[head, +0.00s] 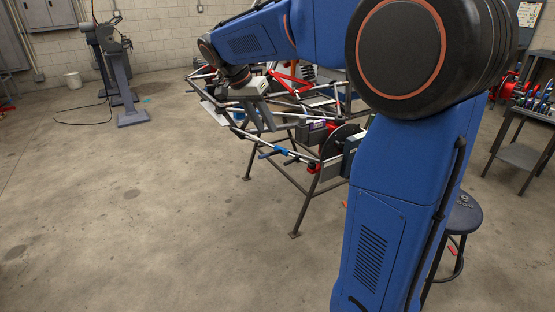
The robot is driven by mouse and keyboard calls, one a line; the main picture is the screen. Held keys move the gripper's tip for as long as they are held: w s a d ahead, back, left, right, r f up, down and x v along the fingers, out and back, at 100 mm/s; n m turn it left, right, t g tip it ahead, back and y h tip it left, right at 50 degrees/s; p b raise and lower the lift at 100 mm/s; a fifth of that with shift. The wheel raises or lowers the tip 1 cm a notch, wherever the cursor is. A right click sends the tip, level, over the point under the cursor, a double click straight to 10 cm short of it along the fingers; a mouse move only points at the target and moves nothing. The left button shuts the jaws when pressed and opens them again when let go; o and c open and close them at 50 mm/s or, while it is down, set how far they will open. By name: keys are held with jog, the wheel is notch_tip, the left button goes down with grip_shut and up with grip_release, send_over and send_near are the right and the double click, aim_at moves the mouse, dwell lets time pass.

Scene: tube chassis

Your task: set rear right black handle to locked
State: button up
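The tube chassis (303,158) stands on dark stand legs in the middle of the head view. It has silver tubes with blue, red and black fittings. My gripper (262,130) hangs over the left part of the chassis and points down. Its two grey fingers look apart, with nothing seen between them. I cannot make out which small black part is the rear right black handle, or its setting. My blue arm hides the right part of the chassis.
A round stool (463,215) stands at the right, partly behind my arm. A workbench (520,155) is at the far right. The floor in front and left is clear.

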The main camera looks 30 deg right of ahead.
aim_at(292, 161)
jog(key=x, duration=1.7)
jog(key=shift+s, duration=0.1)
grip_shut()
